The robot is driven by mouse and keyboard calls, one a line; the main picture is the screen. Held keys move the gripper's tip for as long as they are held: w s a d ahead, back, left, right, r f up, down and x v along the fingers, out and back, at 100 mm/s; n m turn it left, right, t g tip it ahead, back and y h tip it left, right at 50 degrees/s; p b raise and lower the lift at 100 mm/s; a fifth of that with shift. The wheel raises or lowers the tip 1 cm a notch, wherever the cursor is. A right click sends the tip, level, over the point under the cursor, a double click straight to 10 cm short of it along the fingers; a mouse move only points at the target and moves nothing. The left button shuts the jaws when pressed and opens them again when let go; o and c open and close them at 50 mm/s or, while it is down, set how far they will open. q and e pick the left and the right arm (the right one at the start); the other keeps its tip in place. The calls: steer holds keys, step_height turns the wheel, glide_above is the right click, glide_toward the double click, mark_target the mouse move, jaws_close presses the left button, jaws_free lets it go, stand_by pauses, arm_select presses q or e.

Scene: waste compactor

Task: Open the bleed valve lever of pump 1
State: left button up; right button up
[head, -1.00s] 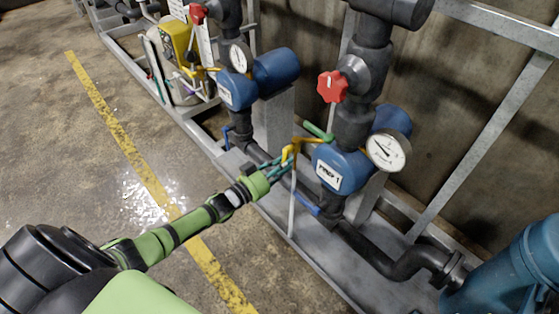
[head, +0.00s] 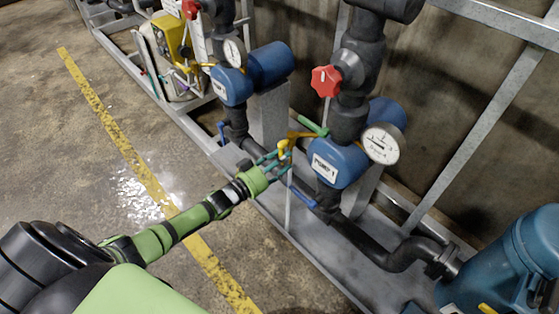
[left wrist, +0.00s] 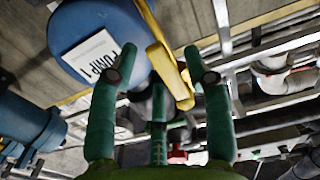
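Blue pump 1 (head: 350,162) with its white label stands at the right of centre in the head view; its label (left wrist: 92,57) also shows in the left wrist view. A thin yellow pipe (head: 297,135) comes out of its left side and bends down. A green lever (head: 313,127) sits by that pipe, sticking up to the left. My left gripper (head: 276,160) is open, its teal fingers at the yellow bend. In the left wrist view the yellow piece (left wrist: 168,65) shows between the spread fingers (left wrist: 160,75). Contact cannot be told. My right gripper is not in view.
A blue lever (head: 303,197) is on the black pipe below. A red knob (head: 326,81) and a gauge (head: 381,144) are near pump 1. A second blue pump (head: 262,72) stands behind left. The floor at left, with a yellow line (head: 110,125), is clear.

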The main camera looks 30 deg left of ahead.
arm_select(q)
steer(key=v, duration=1.2)
stand_by(0.5)
steer(key=s+a+f+n+g+y+p, duration=0.1)
steer(key=s+f+g+y+p, duration=0.3)
steer(key=f, duration=0.5)
steer(key=s+a+f+n+g+y+p, duration=0.1)
steer(key=s+f+g+p, duration=0.2)
steer(key=s+f, duration=0.45)
steer(key=s+d+f+g+p, duration=0.2)
steer(key=s+d+f+g, duration=0.2)
steer(key=s, duration=0.8)
steer(key=s+d+f+g+y+p, duration=0.1)
steer(key=s+d+f+g+p, duration=0.2)
steer(key=s, duration=1)
steer(key=d+f+g, duration=0.2)
steer(key=d+f, duration=0.1)
steer(key=shift+s+f+m, duration=0.15)
steer(key=shift+s+m, duration=0.05)
steer(key=shift+m, duration=0.1)
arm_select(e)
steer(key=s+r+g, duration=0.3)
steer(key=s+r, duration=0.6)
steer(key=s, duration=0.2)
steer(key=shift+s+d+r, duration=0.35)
